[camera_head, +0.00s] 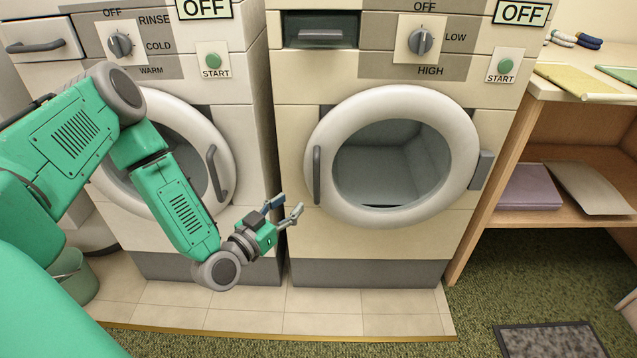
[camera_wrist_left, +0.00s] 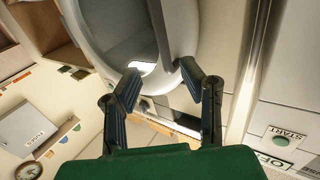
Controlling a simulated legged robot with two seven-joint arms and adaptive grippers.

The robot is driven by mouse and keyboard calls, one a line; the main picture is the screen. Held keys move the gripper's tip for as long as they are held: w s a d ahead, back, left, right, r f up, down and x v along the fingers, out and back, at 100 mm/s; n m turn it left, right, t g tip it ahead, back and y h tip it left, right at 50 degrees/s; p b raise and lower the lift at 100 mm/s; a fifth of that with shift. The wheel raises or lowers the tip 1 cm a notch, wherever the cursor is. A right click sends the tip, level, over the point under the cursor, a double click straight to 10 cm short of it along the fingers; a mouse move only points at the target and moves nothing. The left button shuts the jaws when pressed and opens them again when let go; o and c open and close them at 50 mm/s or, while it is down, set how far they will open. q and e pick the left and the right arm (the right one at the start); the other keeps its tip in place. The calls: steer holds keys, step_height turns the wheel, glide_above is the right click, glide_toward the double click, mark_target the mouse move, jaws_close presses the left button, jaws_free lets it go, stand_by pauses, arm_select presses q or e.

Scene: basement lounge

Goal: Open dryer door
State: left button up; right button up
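The dryer (camera_head: 400,255) is the cream machine at the right in the head view, with LOW and HIGH on its dial. Its round door (camera_head: 330,125) is shut, with a dark vertical handle (camera_head: 317,175) on its left rim and a hinge (camera_head: 482,170) on its right. My left gripper (camera_head: 289,206) is open and empty, left of and slightly below the handle, apart from it. In the left wrist view the open fingers (camera_wrist_left: 158,72) point toward the handle (camera_wrist_left: 161,32), which shows beyond the gap between them. My right gripper is out of view.
A washer (camera_head: 225,115) with its own round door stands close on the left, partly behind my left arm. A wooden shelf unit (camera_head: 545,115) with folded items stands right of the dryer, near the hinge. The tiled floor (camera_head: 320,305) before the dryer is clear.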

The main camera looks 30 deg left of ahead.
mark_target(315, 181)
arm_select(q)
steer(key=shift+w+d+b, duration=0.15)
steer(key=shift+w+b, duration=1.3)
steer(key=shift+w, duration=4.45)
steer(key=shift+f, duration=0.1)
jaws_close()
